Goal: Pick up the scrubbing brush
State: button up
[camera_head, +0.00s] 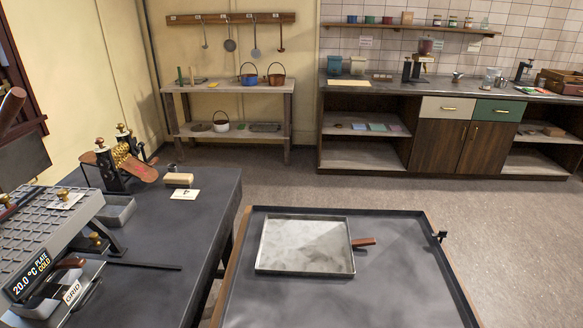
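A small pale wooden block (178,180), which looks like the scrubbing brush, lies on the dark worktop (208,215) at the left. Its bristles are too small to make out. A white card (185,195) lies just in front of it, and a small dark cup (172,168) stands just behind it. My gripper is not in view.
A brass and wood roller device (122,165) stands left of the block. A hot-plate machine (50,240) reading 20.0 °C, "PLATE COLD", is at the lower left. A shallow metal tray (305,245) with a wooden handle lies on the rimmed table (400,290). Floor (285,185) is clear beyond.

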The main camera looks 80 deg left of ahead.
aim_at(181, 180)
jog(key=i, duration=2.8)
jog(key=u, duration=2.8)
jog(key=i, duration=4.7)
jog(key=u, duration=0.55)
